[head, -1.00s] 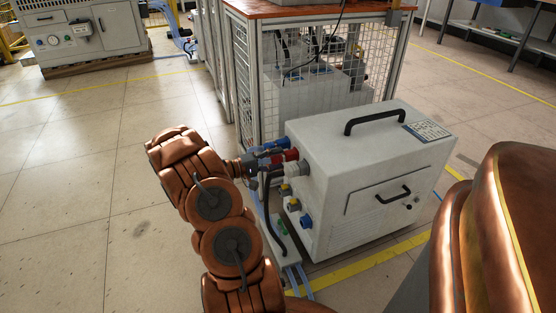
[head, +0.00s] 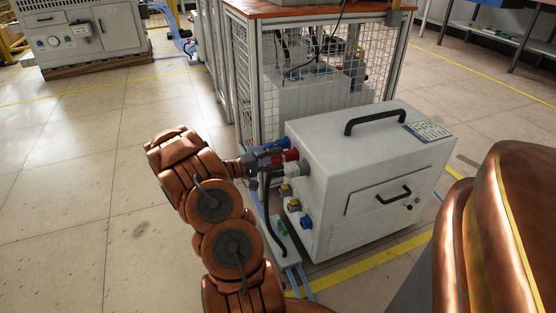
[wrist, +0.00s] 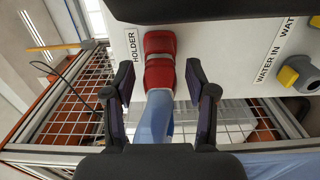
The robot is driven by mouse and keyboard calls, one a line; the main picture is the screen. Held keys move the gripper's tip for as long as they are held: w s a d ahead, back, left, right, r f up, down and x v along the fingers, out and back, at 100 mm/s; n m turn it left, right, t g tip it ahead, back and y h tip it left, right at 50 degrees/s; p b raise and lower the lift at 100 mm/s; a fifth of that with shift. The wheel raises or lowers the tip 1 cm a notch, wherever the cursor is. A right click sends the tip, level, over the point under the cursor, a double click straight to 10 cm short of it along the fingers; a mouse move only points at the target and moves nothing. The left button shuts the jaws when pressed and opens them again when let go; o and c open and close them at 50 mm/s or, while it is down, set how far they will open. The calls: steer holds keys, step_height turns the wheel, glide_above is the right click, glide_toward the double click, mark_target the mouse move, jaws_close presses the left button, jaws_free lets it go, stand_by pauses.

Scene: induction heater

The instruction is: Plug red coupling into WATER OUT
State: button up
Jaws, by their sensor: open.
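The red coupling (wrist: 160,60) sits at the spot labelled HOLDER on the white machine's port side, with a blue hose (wrist: 156,115) running from it towards my gripper. In the head view the red coupling (head: 291,155) is partly hidden by my gripper. My gripper (wrist: 161,88) is open, one finger on each side of the coupling's lower end and the hose, with visible gaps. In the head view my gripper (head: 268,160) is close to the holder. A WATER IN label (wrist: 268,62) and a second, cut-off WATER label (wrist: 288,28) show to the right of the coupling.
The white machine (head: 370,165) carries yellow-and-grey ports (head: 285,190) and a blue port (head: 306,222) below the holder. A wire-mesh cage bench (head: 320,85) stands close behind. Blue hoses (head: 300,280) run on the floor. Open floor lies left.

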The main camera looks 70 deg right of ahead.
mark_target(270, 160)
jaws_close()
stand_by(0.3)
steer(key=shift+w+a, duration=0.1)
steer(key=shift+w, duration=0.05)
steer(key=shift+v, duration=2.85)
